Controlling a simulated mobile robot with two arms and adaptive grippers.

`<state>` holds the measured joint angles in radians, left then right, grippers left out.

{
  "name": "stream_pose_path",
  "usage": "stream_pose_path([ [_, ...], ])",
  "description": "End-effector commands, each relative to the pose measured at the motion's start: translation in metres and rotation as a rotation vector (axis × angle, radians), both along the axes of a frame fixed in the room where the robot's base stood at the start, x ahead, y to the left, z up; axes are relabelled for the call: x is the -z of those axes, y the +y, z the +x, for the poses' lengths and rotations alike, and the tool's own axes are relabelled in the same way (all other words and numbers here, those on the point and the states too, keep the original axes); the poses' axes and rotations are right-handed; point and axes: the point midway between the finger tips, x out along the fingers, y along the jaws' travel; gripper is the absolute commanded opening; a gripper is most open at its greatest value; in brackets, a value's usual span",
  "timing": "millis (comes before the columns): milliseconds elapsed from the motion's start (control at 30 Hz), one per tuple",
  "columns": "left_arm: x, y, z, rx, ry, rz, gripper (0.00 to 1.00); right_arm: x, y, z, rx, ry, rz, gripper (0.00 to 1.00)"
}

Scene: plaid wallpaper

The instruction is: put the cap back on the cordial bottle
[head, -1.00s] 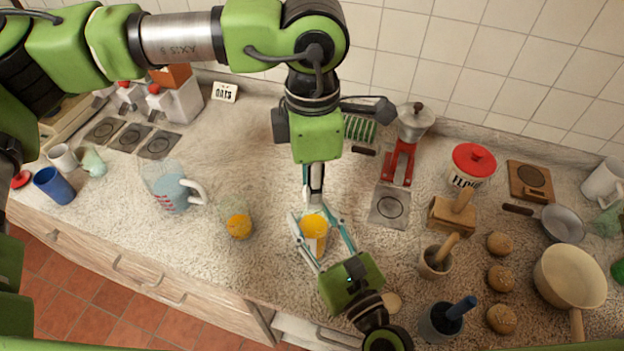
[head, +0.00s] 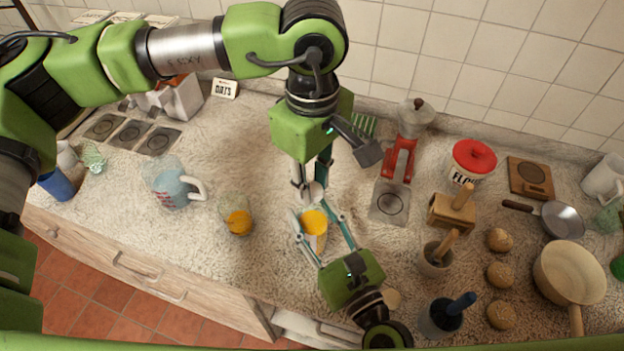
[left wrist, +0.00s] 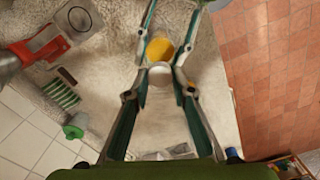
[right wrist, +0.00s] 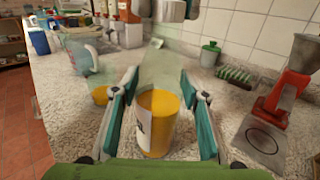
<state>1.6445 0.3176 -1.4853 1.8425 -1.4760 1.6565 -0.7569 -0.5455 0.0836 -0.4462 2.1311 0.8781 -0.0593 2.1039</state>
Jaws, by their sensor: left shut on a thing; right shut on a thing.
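The cordial bottle (right wrist: 157,125) stands upright on the counter, with orange liquid, a white label and a clear upper part. It shows as an orange disc in the head view (head: 314,222). My right gripper (head: 318,226) is shut around its body from the front. My left gripper (head: 311,188) is shut on a white cap (left wrist: 160,73), which also shows in the head view (head: 313,192). The cap is just behind the bottle's orange top in the head view. In the right wrist view the left fingertips (right wrist: 172,10) are above the bottle. Its mouth is hard to make out.
A glass with orange liquid (head: 238,222) and a measuring jug (head: 172,188) stand to the left. Counter between glass and bottle is clear.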

Motion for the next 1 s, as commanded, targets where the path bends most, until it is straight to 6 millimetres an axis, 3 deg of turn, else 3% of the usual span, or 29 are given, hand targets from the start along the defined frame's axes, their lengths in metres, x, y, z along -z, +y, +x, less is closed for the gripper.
stream_pose_path([
  [1000, 0.0006, -0.0033, 0.0, 1.938, 0.0, -0.001, 0.17, 0.0, -0.0004, 0.0002, 0.001, 0.0, 0.0, 0.0],
])
